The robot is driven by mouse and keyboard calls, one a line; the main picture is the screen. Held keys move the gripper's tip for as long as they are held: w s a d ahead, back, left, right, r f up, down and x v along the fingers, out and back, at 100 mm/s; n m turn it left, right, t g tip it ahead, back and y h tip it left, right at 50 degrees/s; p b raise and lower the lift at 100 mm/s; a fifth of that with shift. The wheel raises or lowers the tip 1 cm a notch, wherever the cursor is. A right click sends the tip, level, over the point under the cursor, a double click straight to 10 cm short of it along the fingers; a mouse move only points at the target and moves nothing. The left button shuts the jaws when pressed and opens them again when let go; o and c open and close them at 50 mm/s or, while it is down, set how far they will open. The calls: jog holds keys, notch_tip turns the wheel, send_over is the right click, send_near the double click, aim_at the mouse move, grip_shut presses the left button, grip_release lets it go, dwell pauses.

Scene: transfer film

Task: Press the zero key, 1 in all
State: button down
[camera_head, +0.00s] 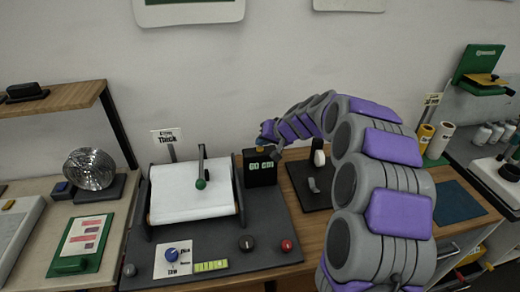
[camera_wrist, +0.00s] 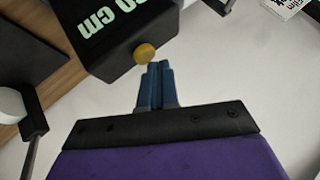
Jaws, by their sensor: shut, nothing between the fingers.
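A black counter box (camera_head: 260,180) with a lit green readout ending in "cm" stands at the back right of the dark base plate. In the wrist view the box (camera_wrist: 120,50) fills the upper left, its readout tilted and partly cut off. A round gold key (camera_wrist: 145,52) sticks out from the box, the likely zero key; I see no label on it. My gripper (camera_wrist: 157,68) has its blue fingers shut and empty, tips right beside the gold key. I cannot tell whether they touch it. In the head view my gripper (camera_head: 268,130) is small, above the box.
A dark knob (camera_head: 246,243) and a red knob (camera_head: 287,245) sit at the plate's front.

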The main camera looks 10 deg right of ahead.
aim_at(263, 149)
jog(key=shift+f+b, duration=0.45)
jog(key=shift+f, duration=0.05)
dwell(0.8)
jog(key=shift+r, duration=0.1)
jog(key=shift+r+p, duration=0.55)
jog(key=shift+r, duration=0.3)
jog(key=shift+r+p, duration=1.45)
jog(key=shift+r, duration=1.1)
